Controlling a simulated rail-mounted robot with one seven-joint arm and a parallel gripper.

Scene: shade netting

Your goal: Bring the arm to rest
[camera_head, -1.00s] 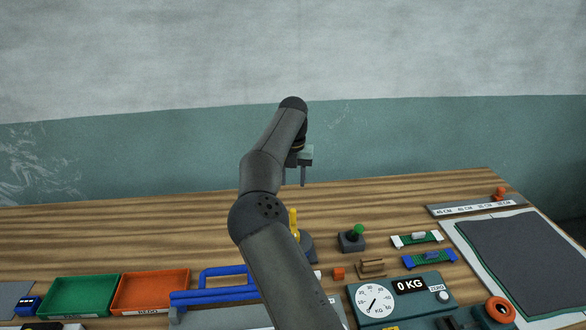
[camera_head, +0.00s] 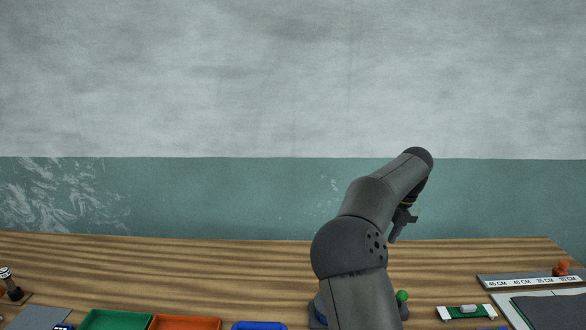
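My arm rises from the bottom of the view, right of the middle, and bends up and to the right. My gripper (camera_head: 398,229) hangs from its far end, pointing down, above the back part of the wooden table (camera_head: 230,262). No object shows at the gripper. The fingers are small and overlap in this view, so their opening does not show clearly.
A green tray (camera_head: 117,320) and an orange tray (camera_head: 185,323) are cut off at the bottom. A green-knobbed joystick (camera_head: 402,296) is partly behind my arm. A ruler strip (camera_head: 530,281) and a dark mat (camera_head: 553,311) lie at right. The table's back left is clear.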

